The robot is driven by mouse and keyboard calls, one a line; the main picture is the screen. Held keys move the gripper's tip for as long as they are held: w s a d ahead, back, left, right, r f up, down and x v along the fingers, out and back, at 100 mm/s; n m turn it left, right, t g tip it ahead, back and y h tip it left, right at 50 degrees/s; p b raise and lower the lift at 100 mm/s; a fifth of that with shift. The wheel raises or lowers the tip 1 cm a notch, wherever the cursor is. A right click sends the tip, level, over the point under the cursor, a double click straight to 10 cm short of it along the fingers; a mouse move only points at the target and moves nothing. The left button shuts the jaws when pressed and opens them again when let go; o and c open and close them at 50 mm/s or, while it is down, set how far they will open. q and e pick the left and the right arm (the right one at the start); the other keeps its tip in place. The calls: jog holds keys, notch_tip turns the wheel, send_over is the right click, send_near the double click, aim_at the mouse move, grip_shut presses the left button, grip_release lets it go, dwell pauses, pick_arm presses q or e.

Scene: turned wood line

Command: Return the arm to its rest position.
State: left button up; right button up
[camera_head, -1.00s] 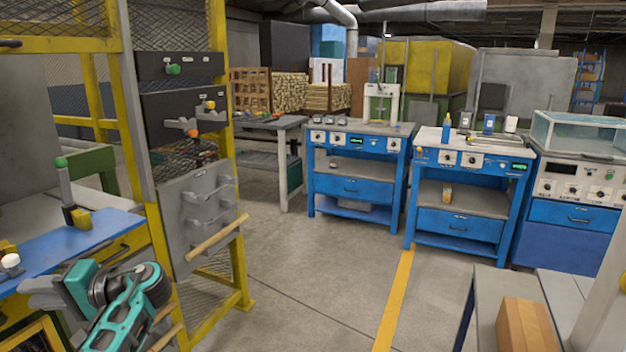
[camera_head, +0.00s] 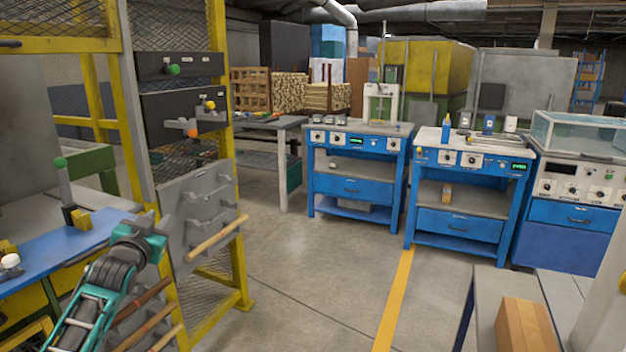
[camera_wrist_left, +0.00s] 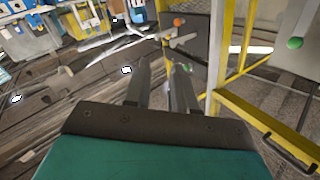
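My left arm (camera_head: 95,300), teal and dark grey, rises from the lower left in the head view. Its teal wrist end (camera_head: 147,242) is in front of the yellow frame, left of the grey hook panel (camera_head: 190,232). The fingers are hard to make out there. In the left wrist view my left gripper (camera_wrist_left: 161,78) shows two grey fingers standing apart, with nothing held between them. My right gripper is in neither view.
A yellow frame (camera_head: 240,272) stands close by the left arm. A wooden rod (camera_head: 217,237) lies across the panel's hooks, and more rods (camera_head: 150,325) are below. A blue bench (camera_head: 65,240) with a green-knobbed lever is at left. The floor (camera_head: 320,280) is clear.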

pick_arm(q)
jog(key=s+d+f+g+h, duration=0.1)
jog(key=s+d+f+g, duration=0.1)
jog(key=s+d+f, duration=0.5)
jog(key=s+d+f+g+h, duration=0.1)
jog(key=s+d+f+h, duration=0.15)
jog(key=s+f, duration=0.9)
jog(key=s+d+f+g, duration=0.2)
jog(key=s+d+f, duration=0.2)
jog(key=s, duration=0.5)
jog(key=s+d+f+g, duration=0.2)
jog(key=s+d+f, duration=0.2)
jog(key=s+f, duration=0.3)
jog(key=s, duration=0.3)
jog(key=shift+s+a, duration=0.1)
